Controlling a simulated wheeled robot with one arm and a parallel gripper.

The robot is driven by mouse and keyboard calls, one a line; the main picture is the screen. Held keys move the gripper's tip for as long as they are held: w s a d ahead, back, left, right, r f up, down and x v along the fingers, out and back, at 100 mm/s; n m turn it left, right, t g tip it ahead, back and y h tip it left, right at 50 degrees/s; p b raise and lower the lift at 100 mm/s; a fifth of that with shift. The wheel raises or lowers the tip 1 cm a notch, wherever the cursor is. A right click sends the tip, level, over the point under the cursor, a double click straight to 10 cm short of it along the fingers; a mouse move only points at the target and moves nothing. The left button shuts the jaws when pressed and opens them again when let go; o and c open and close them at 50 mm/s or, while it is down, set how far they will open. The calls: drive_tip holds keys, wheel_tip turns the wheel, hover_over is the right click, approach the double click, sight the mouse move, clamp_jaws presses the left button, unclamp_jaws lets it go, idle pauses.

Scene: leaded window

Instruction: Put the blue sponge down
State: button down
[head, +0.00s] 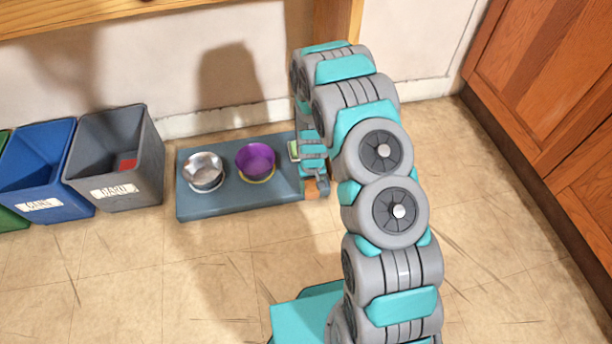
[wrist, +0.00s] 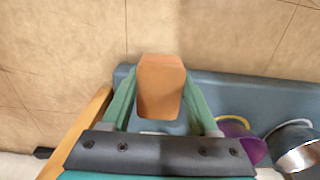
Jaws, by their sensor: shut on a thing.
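My gripper (wrist: 160,82) is shut on an orange-brown block (wrist: 160,100), which sits between its two green fingers in the wrist view. In the head view the block shows as a small orange patch (head: 311,188) beside my gripper (head: 318,182), at the right end of a blue-grey tray (head: 235,201). The tray also shows in the wrist view (wrist: 250,98), behind the block. I cannot tell whether the block touches the tray. I see no blue sponge in either view.
A metal bowl (head: 204,171) and a purple bowl (head: 256,161) stand on the tray. Left of it are a grey bin (head: 125,180) with something red inside, a blue bin (head: 38,180) and a green bin. Wooden cabinets (head: 550,80) stand right. The front floor is clear.

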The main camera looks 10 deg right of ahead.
drive_tip(key=w, duration=0.7)
drive_tip(key=shift+f, duration=0.4)
drive_tip(key=shift+w+f, duration=0.2)
drive_tip(key=shift+f, duration=0.6)
drive_tip(key=shift+w+f, duration=0.2)
drive_tip(key=shift+f, duration=0.55)
drive_tip(key=shift+c, duration=0.7)
unclamp_jaws()
